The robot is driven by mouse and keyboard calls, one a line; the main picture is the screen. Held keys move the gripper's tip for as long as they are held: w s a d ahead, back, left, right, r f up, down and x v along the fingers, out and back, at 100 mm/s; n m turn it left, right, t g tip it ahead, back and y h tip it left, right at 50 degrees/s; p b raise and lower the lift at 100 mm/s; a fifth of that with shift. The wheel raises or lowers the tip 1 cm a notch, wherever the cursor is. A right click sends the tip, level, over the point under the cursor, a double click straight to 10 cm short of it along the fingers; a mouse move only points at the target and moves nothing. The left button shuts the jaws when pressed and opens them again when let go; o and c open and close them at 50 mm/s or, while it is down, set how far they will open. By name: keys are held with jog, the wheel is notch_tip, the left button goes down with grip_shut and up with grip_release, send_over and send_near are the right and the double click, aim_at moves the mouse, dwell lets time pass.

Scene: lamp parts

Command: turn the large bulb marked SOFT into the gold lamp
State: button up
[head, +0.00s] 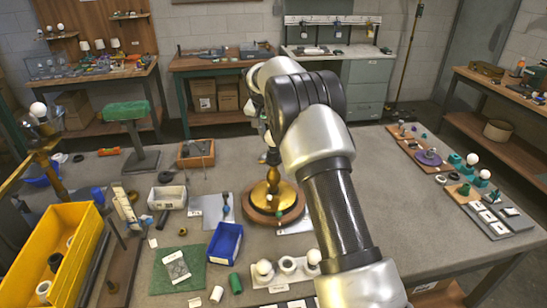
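The gold lamp (272,190) stands upright on a round wooden base near the middle of the workbench. Its stem rises to a dark part, with a small whitish shape (269,139) right at its top, partly hidden by my arm; I cannot tell whether this is a bulb. My gripper is around there, above the lamp and mostly hidden behind my arm; its fingers cannot be made out. Round white bulbs (264,267) stand in a row at the front of the bench. No SOFT marking is readable on any bulb.
A yellow bin (80,222) stands at the left and a blue bin (225,243) left of the lamp. A green mat (160,283) lies at the front left. White bulbs (472,160) on teal sockets stand at the right. Bench right of my arm is mostly clear.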

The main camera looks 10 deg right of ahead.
jog(key=shift+s+f, duration=0.15)
jog(key=shift+f, duration=0.1)
jog(key=shift+c, duration=0.2)
jog(key=shift+m+g+h+p, duration=0.35)
jog(key=shift+m+p, duration=0.4)
jog(key=shift+m, duration=0.45)
jog(key=shift+a+f+m, duration=0.1)
jog(key=shift+f+m, duration=0.05)
jog(key=shift+m, duration=0.45)
jog(key=shift+o, duration=0.2)
jog(key=shift+m+g+h, duration=0.25)
jog(key=shift+m+g, duration=0.2)
jog(key=shift+m, duration=0.35)
jog(key=shift+m+g, duration=0.3)
jog(key=shift+m, duration=0.7)
jog(key=shift+c, duration=0.2)
jog(key=o, duration=0.8)
jog(key=shift+r, duration=0.2)
